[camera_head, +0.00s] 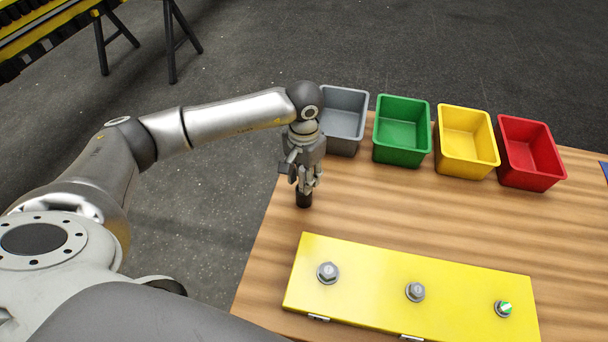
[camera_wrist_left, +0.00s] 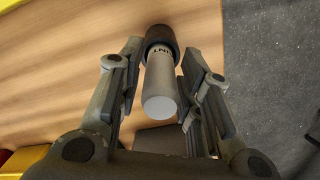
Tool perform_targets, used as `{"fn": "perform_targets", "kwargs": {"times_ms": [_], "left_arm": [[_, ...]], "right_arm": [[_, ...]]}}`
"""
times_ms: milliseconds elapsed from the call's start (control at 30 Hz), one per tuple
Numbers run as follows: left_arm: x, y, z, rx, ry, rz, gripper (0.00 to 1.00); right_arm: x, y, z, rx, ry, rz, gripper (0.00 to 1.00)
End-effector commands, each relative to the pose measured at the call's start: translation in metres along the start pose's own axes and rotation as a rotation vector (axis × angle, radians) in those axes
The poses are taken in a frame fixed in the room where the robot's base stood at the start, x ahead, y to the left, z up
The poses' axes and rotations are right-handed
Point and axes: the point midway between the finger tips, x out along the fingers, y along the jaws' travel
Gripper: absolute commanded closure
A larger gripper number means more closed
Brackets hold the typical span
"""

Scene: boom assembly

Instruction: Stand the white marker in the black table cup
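The black table cup (camera_head: 304,199) stands on the wooden table near its left edge, below my left gripper (camera_head: 308,184). In the left wrist view the white marker (camera_wrist_left: 160,85) has its far end inside the dark cup (camera_wrist_left: 160,40), and its pale round near end faces the camera. The marker looks upright in the cup. My left gripper (camera_wrist_left: 162,62) has one finger on each side of the marker. The fingers stand apart, with a thin gap visible beside the marker, so it looks open around it. The marker is mostly hidden by the fingers in the head view. My right gripper is not in view.
Grey (camera_head: 345,118), green (camera_head: 402,130), yellow (camera_head: 466,140) and red (camera_head: 530,152) bins stand along the table's back. A yellow panel (camera_head: 380,285) with bolts lies at the front. The wooden table (camera_head: 430,220) is clear between them.

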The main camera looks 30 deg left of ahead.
Motion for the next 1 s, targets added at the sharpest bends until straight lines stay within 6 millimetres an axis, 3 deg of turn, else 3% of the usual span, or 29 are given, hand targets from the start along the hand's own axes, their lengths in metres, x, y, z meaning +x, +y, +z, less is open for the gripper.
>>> {"fn": "perform_targets", "kwargs": {"times_ms": [467, 700, 1000], "left_arm": [[-0.006, 0.000, -0.001, 0.000, 0.002, -0.001, 0.58], [-0.051, -0.001, -0.002, 0.000, 0.009, -0.002, 0.58], [-0.107, 0.000, -0.001, -0.001, 0.003, -0.001, 0.58]], "right_arm": [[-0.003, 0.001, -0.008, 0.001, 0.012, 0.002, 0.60], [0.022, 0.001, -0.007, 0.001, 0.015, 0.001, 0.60], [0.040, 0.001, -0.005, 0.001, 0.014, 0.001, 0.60]]}}
